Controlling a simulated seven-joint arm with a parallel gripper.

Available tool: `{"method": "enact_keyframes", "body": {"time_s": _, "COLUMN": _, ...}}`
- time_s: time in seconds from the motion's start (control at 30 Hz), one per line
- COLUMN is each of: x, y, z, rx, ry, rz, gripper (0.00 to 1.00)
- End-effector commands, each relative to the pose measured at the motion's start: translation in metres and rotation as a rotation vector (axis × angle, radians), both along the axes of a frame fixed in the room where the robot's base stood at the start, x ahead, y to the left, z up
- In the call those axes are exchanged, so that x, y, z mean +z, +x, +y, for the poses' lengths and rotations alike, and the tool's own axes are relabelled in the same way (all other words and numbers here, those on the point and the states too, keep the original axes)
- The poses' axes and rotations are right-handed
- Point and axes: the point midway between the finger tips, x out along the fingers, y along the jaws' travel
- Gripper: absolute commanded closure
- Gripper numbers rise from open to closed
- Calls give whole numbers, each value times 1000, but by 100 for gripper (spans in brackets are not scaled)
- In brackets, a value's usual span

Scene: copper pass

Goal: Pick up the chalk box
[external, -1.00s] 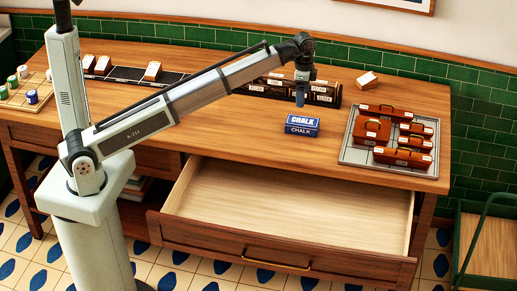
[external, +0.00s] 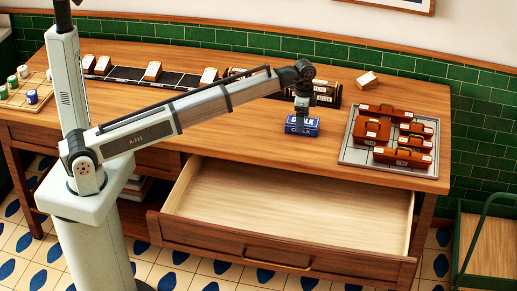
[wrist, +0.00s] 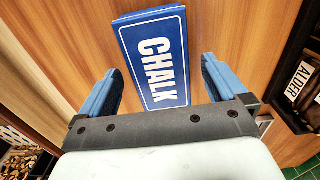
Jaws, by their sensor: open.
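The chalk box (external: 303,127) is a small blue box with white CHALK lettering, lying on the wooden desk top behind the open drawer. In the wrist view the chalk box (wrist: 155,58) shows its labelled face between and beyond my fingers. My gripper (external: 301,112) is low over the box, pointing down, and covers part of its label. In the wrist view my gripper (wrist: 162,85) is open, with one blue finger on each side of the box. A gap shows beside each finger. The lower end of the box is hidden behind the gripper body.
An open, empty drawer (external: 290,205) juts out in front. A grey tray (external: 350,155) with several brown cases is at the right. Dark labelled holders (external: 326,93) stand behind the box; a small block (external: 367,80) lies behind them. Desk left of the box is clear.

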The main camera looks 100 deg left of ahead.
Motion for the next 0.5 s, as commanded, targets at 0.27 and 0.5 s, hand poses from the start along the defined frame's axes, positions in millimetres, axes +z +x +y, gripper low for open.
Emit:
{"method": "enact_keyframes", "body": {"time_s": 0.27, "x": -28, "y": 0, "z": 0, "rx": 0, "ry": 0, "rz": 1, "gripper": 1}}
{"method": "enact_keyframes", "body": {"time_s": 0.5, "x": -28, "y": 1, "z": 0, "rx": -1, "ry": 0, "rz": 0, "gripper": 6}}
